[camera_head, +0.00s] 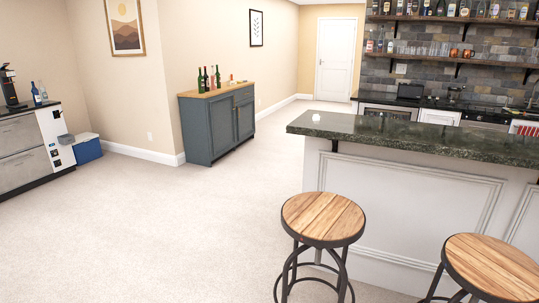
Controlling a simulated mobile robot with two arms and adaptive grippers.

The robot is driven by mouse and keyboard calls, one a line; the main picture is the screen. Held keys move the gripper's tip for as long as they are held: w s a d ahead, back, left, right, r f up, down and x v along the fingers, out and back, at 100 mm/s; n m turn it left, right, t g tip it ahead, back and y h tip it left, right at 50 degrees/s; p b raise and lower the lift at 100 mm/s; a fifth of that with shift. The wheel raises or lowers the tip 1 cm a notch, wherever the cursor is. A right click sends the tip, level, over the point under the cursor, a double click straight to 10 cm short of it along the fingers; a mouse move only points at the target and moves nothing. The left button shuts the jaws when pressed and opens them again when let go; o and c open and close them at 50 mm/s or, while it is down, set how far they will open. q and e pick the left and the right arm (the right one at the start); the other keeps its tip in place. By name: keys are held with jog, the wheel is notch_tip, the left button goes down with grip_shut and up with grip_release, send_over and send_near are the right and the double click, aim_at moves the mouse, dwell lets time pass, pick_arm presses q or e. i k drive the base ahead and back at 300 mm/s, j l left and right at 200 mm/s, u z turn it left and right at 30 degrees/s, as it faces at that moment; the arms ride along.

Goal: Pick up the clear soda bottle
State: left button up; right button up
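No clear soda bottle can be made out for certain. Several dark green bottles (206,80) stand upright on the wooden top of a grey-blue cabinet (222,128) in the middle distance. Two bottles (39,93), at least one of them blue, stand on the left counter. Many small bottles (452,9) line the upper wall shelf at the back right, too small to tell apart. Neither of my grippers is in view.
A dark stone bar counter (420,137) with a small white object (316,117) runs along the right. Two wooden stools (323,217) (492,265) stand before it. A blue cooler (87,148) sits at the left. The carpet (160,225) is clear.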

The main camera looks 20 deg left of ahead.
aim_at(44, 97)
jog(key=i+j+u, duration=0.25)
jog(key=j+u, duration=0.2)
jog(key=i+j+u, duration=0.7)
jog(key=j+u, duration=0.2)
jog(key=i+j+u, duration=0.15)
jog(key=i+u, duration=0.55)
jog(key=i, duration=5.05)
jog(key=i+j+z, duration=0.1)
jog(key=i, duration=1)
jog(key=i+j+z, duration=0.2)
jog(key=i, duration=0.5)
jog(key=i+l+u, duration=0.1)
jog(key=i+l, duration=0.25)
jog(key=l, duration=0.25)
jog(key=i+l+u, duration=0.15)
jog(key=i+l, duration=0.2)
jog(key=l, duration=0.3)
jog(key=i+l+u, duration=0.15)
jog(key=l, duration=0.15)
